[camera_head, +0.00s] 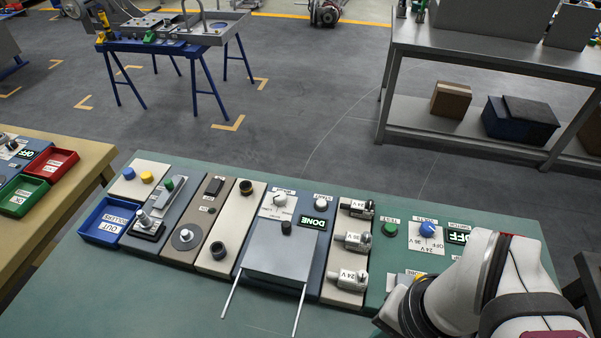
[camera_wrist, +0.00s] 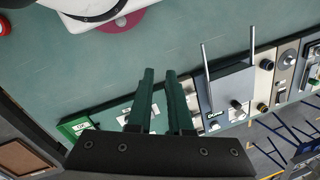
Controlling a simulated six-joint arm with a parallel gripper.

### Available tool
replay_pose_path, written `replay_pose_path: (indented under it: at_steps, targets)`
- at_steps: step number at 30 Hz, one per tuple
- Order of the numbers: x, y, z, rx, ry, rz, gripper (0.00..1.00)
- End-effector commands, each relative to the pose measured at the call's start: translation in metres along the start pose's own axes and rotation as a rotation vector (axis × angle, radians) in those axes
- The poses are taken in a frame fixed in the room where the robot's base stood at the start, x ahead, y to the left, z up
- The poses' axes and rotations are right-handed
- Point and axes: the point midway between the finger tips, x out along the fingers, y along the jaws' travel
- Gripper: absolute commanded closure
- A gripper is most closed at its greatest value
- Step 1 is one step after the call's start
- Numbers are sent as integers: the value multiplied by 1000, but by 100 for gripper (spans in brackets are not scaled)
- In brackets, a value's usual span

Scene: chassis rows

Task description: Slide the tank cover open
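The tank cover (camera_head: 278,252) is a flat grey plate with a small black knob (camera_head: 286,228) near its far edge. It sits on a blue-grey panel, and two thin pale rails stick out from its near side. In the wrist view the cover (camera_wrist: 229,85) lies right of my gripper, its knob and rails also showing. My gripper (camera_wrist: 160,75) has two dark green fingers with a clear gap and nothing between them. It is apart from the cover. In the head view only my arm shows at lower right; the fingers are hidden.
A dial and a DONE sign (camera_head: 313,222) are beyond the cover. A beige panel with several 24 V connectors (camera_head: 352,242) stands to its right, and a beige panel with black knobs (camera_head: 230,228) to its left. The green bench (camera_head: 150,295) is bare at the front left.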

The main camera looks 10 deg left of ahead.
Motion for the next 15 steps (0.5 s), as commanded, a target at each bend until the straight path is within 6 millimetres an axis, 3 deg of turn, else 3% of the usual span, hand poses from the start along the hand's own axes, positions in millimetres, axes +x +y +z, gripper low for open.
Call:
replay_pose_path:
  at_steps: [1, 4, 6, 7, 9, 12, 15]
  targets:
    - [-12, -16, -18, -90, -3, 13, 71]
    - [-36, -79, -73, -403, -7, 57, 53]
    - [-40, -135, -107, -636, -8, 89, 41]
    - [-38, -159, -118, -729, -8, 102, 41]
    - [-27, -210, -134, -917, -9, 127, 41]
    - [-9, -261, -143, -1104, -8, 152, 41]
    - [1, -284, -144, -1191, -6, 162, 41]
